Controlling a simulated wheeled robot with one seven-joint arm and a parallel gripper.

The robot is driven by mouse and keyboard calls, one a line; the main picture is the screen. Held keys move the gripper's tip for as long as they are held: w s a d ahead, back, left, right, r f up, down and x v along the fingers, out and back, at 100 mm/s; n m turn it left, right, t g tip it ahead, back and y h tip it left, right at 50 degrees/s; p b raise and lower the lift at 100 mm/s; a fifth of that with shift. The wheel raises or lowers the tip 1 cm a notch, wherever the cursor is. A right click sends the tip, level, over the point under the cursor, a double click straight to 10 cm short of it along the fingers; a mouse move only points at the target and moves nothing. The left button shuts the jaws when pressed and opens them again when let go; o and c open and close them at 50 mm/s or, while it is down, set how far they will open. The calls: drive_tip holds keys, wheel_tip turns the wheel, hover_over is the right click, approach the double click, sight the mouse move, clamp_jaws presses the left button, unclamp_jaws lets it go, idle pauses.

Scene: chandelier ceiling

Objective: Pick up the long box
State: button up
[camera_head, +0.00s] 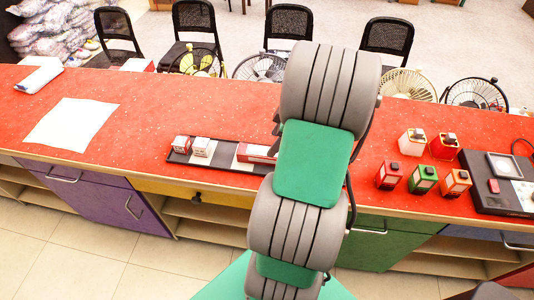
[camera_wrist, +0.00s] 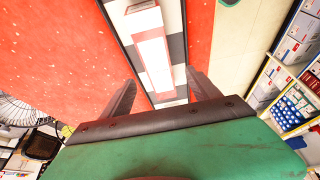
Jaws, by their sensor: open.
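The long box (camera_head: 252,153) is white and red and lies on a dark tray (camera_head: 218,165) on the red counter. My arm hides its right part in the head view. In the wrist view the box (camera_wrist: 154,58) lies lengthwise, running from the top toward the space between my fingers. My gripper (camera_wrist: 160,78) is open and empty, with one finger on each side of the box's line. How far above the box the fingers are, I cannot tell. The gripper is hidden behind my arm in the head view.
Two small boxes (camera_head: 192,146) stand at the tray's left end. Several small red, green and orange containers (camera_head: 423,179) and a dark case (camera_head: 492,194) are at the right. A white sheet (camera_head: 72,124) lies left. Fans and black chairs (camera_head: 195,25) stand behind the counter (camera_head: 150,115).

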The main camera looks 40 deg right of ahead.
drive_tip(key=p+x, duration=0.1)
drive_tip(key=x, duration=0.3)
drive_tip(key=p+x, duration=0.1)
drive_tip(key=x, duration=0.2)
drive_tip(key=shift+w+d+f, duration=0.15)
drive_tip(key=shift+w+f, duration=0.05)
drive_tip(key=shift+f, duration=0.2)
clamp_jaws()
drive_tip(key=shift+r, duration=0.1)
idle(0.3)
